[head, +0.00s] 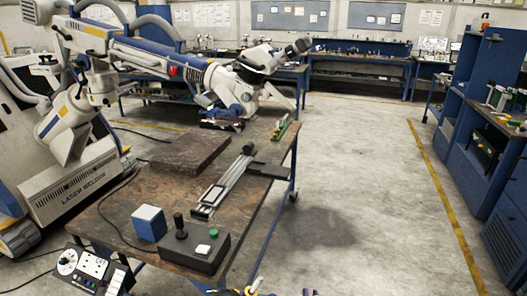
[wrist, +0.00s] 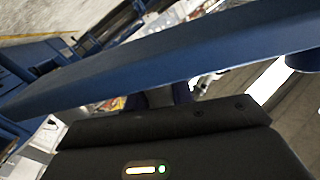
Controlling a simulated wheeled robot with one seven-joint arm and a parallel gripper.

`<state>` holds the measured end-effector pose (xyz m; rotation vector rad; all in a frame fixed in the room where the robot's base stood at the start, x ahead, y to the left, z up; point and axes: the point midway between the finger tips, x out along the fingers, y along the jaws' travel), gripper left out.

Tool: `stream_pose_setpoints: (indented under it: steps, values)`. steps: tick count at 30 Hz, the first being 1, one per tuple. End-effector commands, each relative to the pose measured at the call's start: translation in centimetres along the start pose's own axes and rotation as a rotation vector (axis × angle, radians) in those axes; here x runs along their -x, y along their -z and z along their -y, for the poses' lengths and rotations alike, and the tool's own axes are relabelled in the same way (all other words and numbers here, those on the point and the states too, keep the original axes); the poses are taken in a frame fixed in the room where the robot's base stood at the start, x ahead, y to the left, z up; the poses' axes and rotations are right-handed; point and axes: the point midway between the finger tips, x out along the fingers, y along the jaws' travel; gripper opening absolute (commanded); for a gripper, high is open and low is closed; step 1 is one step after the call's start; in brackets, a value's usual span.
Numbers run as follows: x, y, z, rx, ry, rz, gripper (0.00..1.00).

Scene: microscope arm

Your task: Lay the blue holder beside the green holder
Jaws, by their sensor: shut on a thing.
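In the wrist view, a long dark-blue bar, which looks like the blue holder (wrist: 170,60), crosses the frame at a slant and runs out of both sides. My gripper (wrist: 163,97) is below it, its dark fingers reaching up to the bar, and is shut on it. The bar hides the fingertips. In the head view, a narrow green piece, which looks like the green holder (head: 283,129), lies near the table's far right edge. I cannot make out my gripper or the blue holder in the head view.
The table (head: 255,205) also bears a dark slab (head: 190,153), a grey rail (head: 225,184), a blue cube (head: 149,223) and a black joystick box (head: 195,250). A large white-and-blue arm (head: 140,50) overhangs the table's far end. The floor to the right is clear.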

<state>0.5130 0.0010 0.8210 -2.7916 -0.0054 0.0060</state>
Motion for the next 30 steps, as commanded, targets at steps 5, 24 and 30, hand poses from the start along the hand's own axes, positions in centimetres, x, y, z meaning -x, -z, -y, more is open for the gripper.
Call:
stream_pose_setpoints:
  steps: [5,24,30]
  values:
    - [1.4,-1.3,-0.7,-0.001,-0.004,-0.005,0.0]
    - [1.9,-1.9,-0.7,-0.004,-0.004,-0.009,0.0]
    - [2.0,-2.1,-0.3,-0.002,0.006,-0.005,0.0]
